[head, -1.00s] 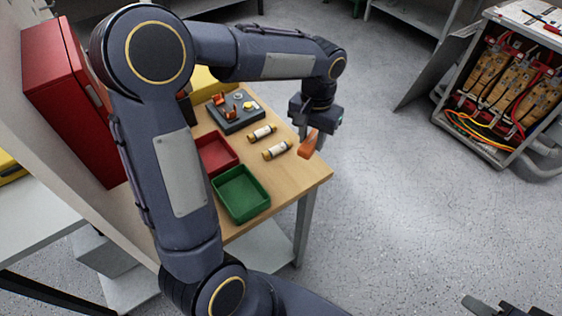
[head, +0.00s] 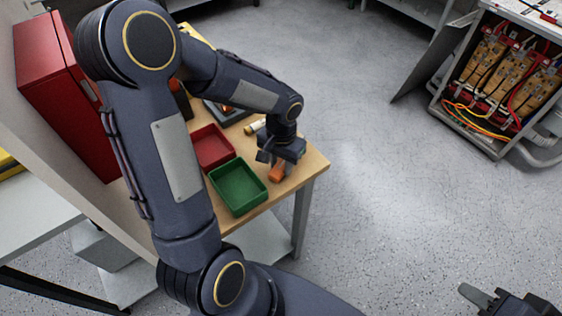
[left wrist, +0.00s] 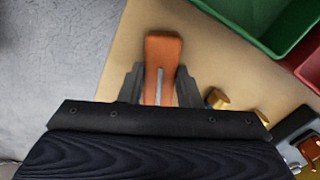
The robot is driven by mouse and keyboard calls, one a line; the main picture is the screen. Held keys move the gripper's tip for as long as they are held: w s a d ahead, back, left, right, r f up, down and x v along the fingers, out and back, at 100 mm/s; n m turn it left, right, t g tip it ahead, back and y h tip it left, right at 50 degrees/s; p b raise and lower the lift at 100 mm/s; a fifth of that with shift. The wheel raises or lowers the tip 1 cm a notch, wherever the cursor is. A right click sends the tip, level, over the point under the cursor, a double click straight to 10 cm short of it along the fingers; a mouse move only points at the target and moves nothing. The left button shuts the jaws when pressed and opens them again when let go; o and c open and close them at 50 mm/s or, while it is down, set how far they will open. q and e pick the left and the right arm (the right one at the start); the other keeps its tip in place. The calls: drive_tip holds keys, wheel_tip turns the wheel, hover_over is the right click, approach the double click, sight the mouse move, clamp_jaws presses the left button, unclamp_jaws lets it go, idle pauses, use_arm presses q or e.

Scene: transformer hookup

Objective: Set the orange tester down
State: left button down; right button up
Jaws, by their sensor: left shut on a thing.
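The orange tester (head: 277,172) is in my left gripper (head: 276,170), over the front right part of the wooden table (head: 312,166), beside the green tray. In the left wrist view the tester (left wrist: 162,52) sits between the two fingers of my left gripper (left wrist: 160,82), which is shut on it. I cannot tell whether the tester touches the tabletop. My right gripper (head: 485,300) is at the bottom right of the head view, over the floor, partly cut off by the frame edge; its fingers are not clear.
A green tray (head: 238,190) and a red tray (head: 211,148) stand left of the tester. A fuse-like cylinder (head: 254,127) and a grey device (head: 226,113) lie behind, partly hidden by my arm. An open electrical cabinet (head: 500,75) stands at the right.

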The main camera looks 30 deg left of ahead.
use_arm(q)
drive_tip(key=shift+f, duration=0.2)
drive_tip(key=c, duration=1.1)
unclamp_jaws()
drive_tip(key=shift+o, duration=0.2)
drive_tip(key=shift+r, duration=0.1)
